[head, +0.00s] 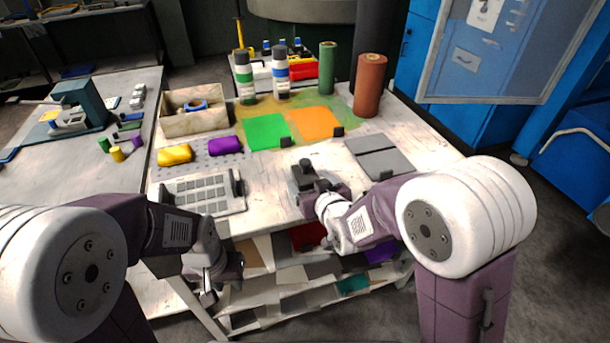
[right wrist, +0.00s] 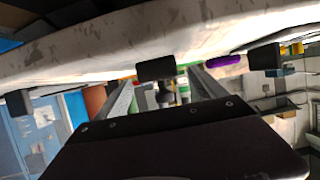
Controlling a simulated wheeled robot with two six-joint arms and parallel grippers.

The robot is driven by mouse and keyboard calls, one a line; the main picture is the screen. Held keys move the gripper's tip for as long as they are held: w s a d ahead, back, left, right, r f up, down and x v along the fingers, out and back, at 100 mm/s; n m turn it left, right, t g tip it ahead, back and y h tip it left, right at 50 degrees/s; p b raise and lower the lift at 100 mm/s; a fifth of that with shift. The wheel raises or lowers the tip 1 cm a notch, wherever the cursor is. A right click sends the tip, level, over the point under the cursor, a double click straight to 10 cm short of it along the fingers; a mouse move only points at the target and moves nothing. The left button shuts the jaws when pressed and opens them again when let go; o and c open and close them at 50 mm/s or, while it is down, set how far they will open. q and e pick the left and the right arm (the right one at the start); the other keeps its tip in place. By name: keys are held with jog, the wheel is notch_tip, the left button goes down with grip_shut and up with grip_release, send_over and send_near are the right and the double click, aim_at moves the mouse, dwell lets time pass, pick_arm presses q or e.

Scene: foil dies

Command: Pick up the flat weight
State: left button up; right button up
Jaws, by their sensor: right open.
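Several small black blocks lie on the white table (head: 270,205). One (head: 286,142) is at the corner of the green sheet, one (head: 338,132) at the edge of the orange sheet, and one (head: 386,174) by the grey sheets. I cannot tell which thing is the flat weight. My right gripper (head: 304,170) is low over the table's middle. In the right wrist view, its open fingers (right wrist: 162,92) are spread, with a black block (right wrist: 155,68) and a dark knob-like shape seen between them. Contact is unclear. My left gripper (head: 208,297) hangs below the table's front edge; its jaws are unclear.
Green (head: 267,132) and orange (head: 316,123) sheets lie mid-table. Behind stand two bottles (head: 246,77) (head: 281,72), a green roll (head: 328,68) and a red-brown roll (head: 368,85). Grey sheets (head: 372,143) lie right. A perforated plate (head: 204,192), yellow (head: 175,155) and purple (head: 225,145) pieces lie left.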

aim_at(307, 165)
jog(key=x, duration=0.4)
jog(key=shift+w+f, duration=0.1)
jog(key=shift+f, duration=0.05)
jog(key=c, duration=0.3)
grip_shut()
jog(key=shift+r, duration=0.25)
notch_tip(307, 165, up, 4)
jog(key=shift+r+p, duration=0.15)
jog(key=shift+p, duration=0.45)
jog(key=d+r+p, duration=0.1)
jog(key=d+r, duration=0.2)
jog(key=d, duration=0.3)
jog(key=s+d+r+p, duration=0.1)
jog(key=d+r+p, duration=0.1)
jog(key=d, duration=0.3)
jog(key=shift+d+r, duration=0.35)
jog(key=shift+r, duration=0.5)
